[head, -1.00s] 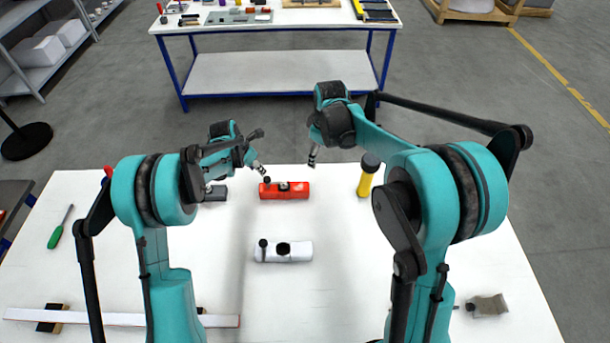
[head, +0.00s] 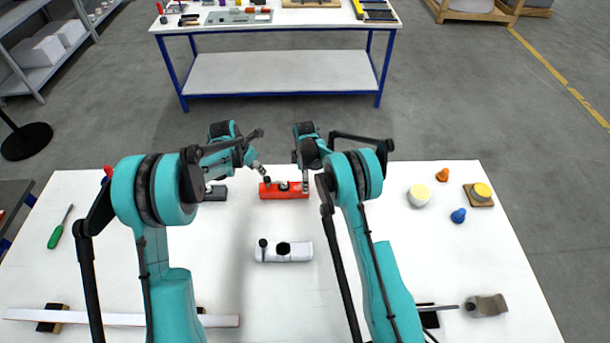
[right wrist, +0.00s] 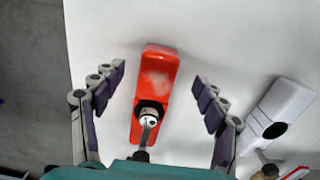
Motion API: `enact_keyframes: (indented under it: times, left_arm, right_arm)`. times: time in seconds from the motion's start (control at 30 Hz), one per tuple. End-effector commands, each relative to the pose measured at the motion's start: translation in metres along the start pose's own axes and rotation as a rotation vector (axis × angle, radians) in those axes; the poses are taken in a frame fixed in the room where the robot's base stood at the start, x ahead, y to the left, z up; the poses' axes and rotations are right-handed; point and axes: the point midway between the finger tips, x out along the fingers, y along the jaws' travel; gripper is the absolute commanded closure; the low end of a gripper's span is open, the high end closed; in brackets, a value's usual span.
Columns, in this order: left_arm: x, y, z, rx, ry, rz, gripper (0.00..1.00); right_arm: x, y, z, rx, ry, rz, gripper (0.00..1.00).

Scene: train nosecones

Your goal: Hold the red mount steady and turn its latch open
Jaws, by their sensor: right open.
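The red mount (head: 271,191) lies on the white table, long side across the head view. It has a black knob near its left end and a dark socket (head: 284,186) near its middle. In the right wrist view the red mount (right wrist: 157,72) shows a black ring with a pale centre and a grey lever (right wrist: 147,137). My left gripper (head: 262,171) is at the mount's left end; its finger opening and any contact are too small to tell. My right gripper (head: 305,186) is at the right end. Its fingers (right wrist: 160,78) are open, one on each side of the mount, apart from it.
A white mount (head: 270,251) lies nearer on the table and also shows in the right wrist view (right wrist: 288,98). A green screwdriver (head: 56,236) lies at left. A cream-topped cup (head: 420,195), an orange piece (head: 443,174) and a blue piece (head: 458,215) stand at right.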

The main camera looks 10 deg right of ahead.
Motion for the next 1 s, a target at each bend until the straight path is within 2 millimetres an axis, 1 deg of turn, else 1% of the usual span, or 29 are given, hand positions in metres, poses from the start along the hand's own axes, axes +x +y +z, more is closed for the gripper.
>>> enact_keyframes:
  times: [0.03, 0.1, 0.3, 0.47, 0.7, 0.77, 0.8, 0.87, 0.9, 0.93, 0.97, 1.0]
  left_arm:
    - [0.0, 0.0, 0.0, 0.0, 0.0, 0.0, 0.66]
    - [0.0, 0.0, 0.0, 0.0, 0.0, 0.0, 0.66]
    - [0.0, 0.0, 0.0, 0.0, 0.0, 0.0, 0.66]
    - [0.0, 0.0, 0.0, 0.0, 0.0, 0.0, 0.66]
    - [0.0, 0.0, 0.0, 0.0, 0.0, 0.0, 0.66]
    - [0.0, 0.0, 0.0, 0.0, 0.0, 0.0, 0.66]
    - [0.0, 0.0, 0.0, 0.0, 0.0, 0.0, 0.66]
    - [0.0, 0.0, 0.0, 0.0, 0.0, 0.0, 0.66]
    - [0.0, 0.0, 0.0, 0.0, 0.0, 0.0, 0.66]
    - [0.0, 0.0, 0.0, 0.0, 0.0, 0.0, 0.66]
    - [0.0, 0.0, 0.0, 0.0, 0.0, 0.0, 0.66]
    - [0.0, 0.0, 0.0, 0.0, 0.0, 0.0, 0.68]
  right_arm:
    - [0.009, 0.0, 0.0, 0.0, 0.0, 0.0, 0.28]
    - [0.021, 0.0, 0.0, 0.001, 0.0, 0.001, 0.28]
    - [0.046, 0.0, 0.0, 0.002, 0.0, 0.001, 0.28]
    - [0.054, 0.0, 0.0, 0.002, 0.0, 0.001, 0.28]
    - [0.055, 0.0, 0.0, 0.002, 0.0, 0.001, 0.28]
    - [0.055, 0.0, 0.0, 0.002, 0.0, 0.001, 0.43]
    - [0.054, 0.0, 0.0, 0.002, 0.0, 0.001, 0.54]
    - [0.054, 0.0, 0.0, 0.002, 0.0, 0.001, 0.7]
    - [0.054, 0.0, 0.0, 0.002, 0.0, 0.001, 0.8]
    - [0.054, 0.0, 0.0, 0.002, 0.0, 0.001, 0.87]
    - [0.054, 0.0, 0.0, 0.002, 0.0, 0.001, 0.87]
    - [0.054, 0.0, 0.0, 0.002, 0.0, 0.001, 0.87]
